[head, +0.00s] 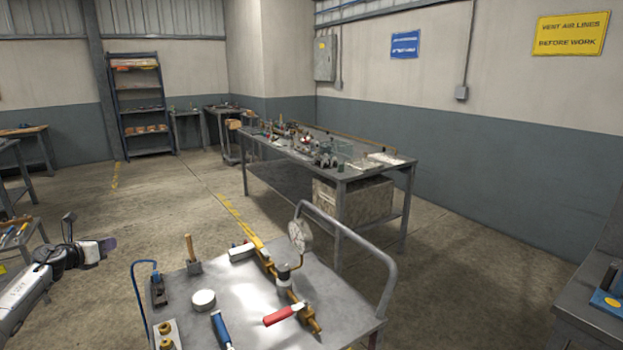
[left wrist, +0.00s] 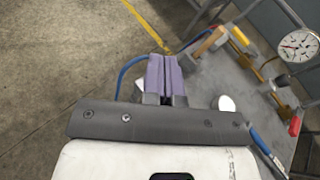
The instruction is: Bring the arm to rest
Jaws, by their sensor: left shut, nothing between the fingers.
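My left gripper (head: 108,245) is at the left of the head view, over the floor to the left of the grey cart (head: 255,325). In the left wrist view its two purple fingers (left wrist: 161,75) are together, with nothing between them. The fingers point toward the floor and the cart's edge, beside a blue curved hose or handle (left wrist: 126,70). The gripper appears apart from the things on the cart. My right gripper does not show in either view.
The cart carries a gauge (head: 300,235) on a brass pipe assembly, a red-handled valve (head: 284,314), a mallet (head: 192,255) and a white round lid (head: 202,301). A long workbench (head: 345,172) stands behind. Open floor (head: 130,215) lies left of the cart.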

